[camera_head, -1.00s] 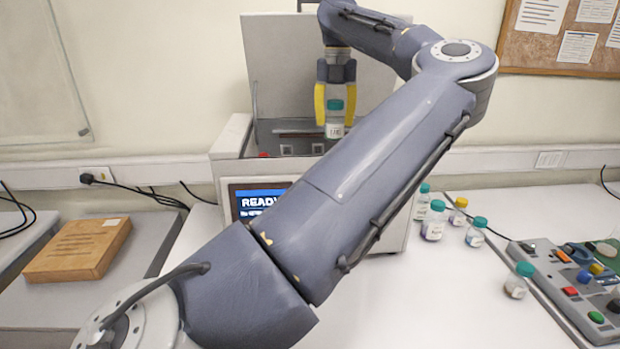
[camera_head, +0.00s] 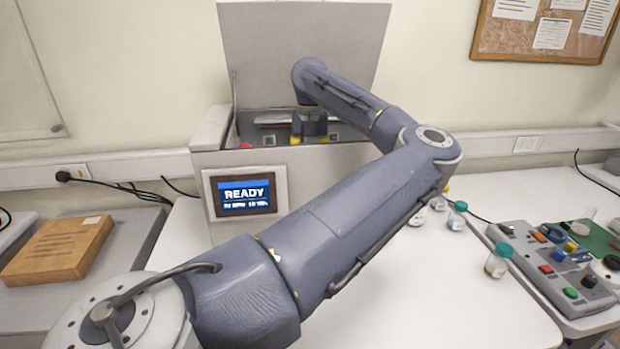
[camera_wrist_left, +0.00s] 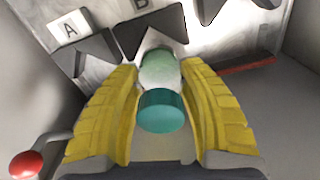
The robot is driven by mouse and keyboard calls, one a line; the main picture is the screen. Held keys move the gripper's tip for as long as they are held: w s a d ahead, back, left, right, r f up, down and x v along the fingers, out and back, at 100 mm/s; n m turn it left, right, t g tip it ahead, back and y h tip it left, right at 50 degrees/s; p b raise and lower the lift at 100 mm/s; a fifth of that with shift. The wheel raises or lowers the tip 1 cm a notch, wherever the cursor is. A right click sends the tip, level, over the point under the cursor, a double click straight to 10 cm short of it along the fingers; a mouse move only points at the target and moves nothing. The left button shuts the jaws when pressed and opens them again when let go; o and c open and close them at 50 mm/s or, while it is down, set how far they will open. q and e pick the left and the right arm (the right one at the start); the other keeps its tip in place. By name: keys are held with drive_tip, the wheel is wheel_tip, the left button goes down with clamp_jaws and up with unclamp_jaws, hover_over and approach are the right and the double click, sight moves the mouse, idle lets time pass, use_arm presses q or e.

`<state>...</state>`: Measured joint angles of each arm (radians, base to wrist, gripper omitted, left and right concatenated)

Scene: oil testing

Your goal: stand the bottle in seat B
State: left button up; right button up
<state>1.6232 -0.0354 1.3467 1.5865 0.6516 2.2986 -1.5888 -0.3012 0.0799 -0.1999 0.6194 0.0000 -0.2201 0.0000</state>
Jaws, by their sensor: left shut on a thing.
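My left gripper (camera_head: 310,139) reaches down into the open machine (camera_head: 205,160), with its yellow fingers partly below the front wall. In the left wrist view the gripper (camera_wrist_left: 160,72) is shut on a pale bottle (camera_wrist_left: 162,68) with a teal cap (camera_wrist_left: 164,110). The bottle's far end points toward the dark angular opening beside plate B (camera_wrist_left: 138,4); I cannot tell whether it is seated. Plate A (camera_wrist_left: 69,30) is to its left, by another dark opening. In the head view the bottle is hidden. My right gripper is not in view.
The machine's lid (camera_head: 300,45) stands open behind my arm, and its screen (camera_head: 245,195) reads READY. A red ball knob (camera_wrist_left: 26,165) is left of the fingers. Several capped bottles (camera_head: 498,260) stand right on the table, near a control box (camera_head: 555,265).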

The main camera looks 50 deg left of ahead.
use_arm(q)
drive_tip(key=shift+f, duration=2)
drive_tip(key=shift+f, duration=0.15)
drive_tip(key=o, duration=1.3)
wheel_tip(320, 180, up, 12)
drive_tip(key=shift+w+a+r, duration=0.1)
drive_tip(key=shift+a+r, duration=0.05)
